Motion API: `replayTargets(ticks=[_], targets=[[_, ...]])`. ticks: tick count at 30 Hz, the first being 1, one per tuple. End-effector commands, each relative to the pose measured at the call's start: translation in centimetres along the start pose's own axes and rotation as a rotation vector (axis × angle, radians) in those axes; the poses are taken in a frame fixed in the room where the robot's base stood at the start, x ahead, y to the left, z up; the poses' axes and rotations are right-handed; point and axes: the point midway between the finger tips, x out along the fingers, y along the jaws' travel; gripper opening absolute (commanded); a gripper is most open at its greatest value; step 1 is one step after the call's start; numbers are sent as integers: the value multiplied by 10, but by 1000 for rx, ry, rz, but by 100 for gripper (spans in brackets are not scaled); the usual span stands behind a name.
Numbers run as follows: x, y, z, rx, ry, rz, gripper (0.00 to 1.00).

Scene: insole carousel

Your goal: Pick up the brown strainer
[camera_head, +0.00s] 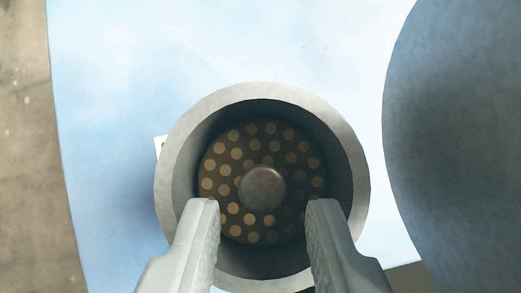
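The brown strainer (237,153) is a dark brown disc with rows of lighter tan dots and a round grey-brown knob (263,188) at its middle. It lies down inside a grey round cup (183,138) with a thick rim. My gripper (262,205) is open, its two pale grey fingers apart over the near part of the cup. The knob lies between and just beyond the fingertips. I cannot tell how far the fingertips are above the knob. The fingers hide parts of the cup's near rim.
The cup stands on a pale blue surface (110,100) with a curved left edge and brown floor (25,150) beyond it. A large dark grey-blue round object (460,130) is close on the right. A small white tag (159,144) shows at the cup's left.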

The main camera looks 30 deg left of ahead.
Motion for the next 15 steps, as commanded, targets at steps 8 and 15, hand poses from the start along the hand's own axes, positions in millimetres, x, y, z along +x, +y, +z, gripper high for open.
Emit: replayTargets(ticks=[8,15], targets=[[27,0,-1,0,1,0,30],[27,0,-1,0,1,0,16]])
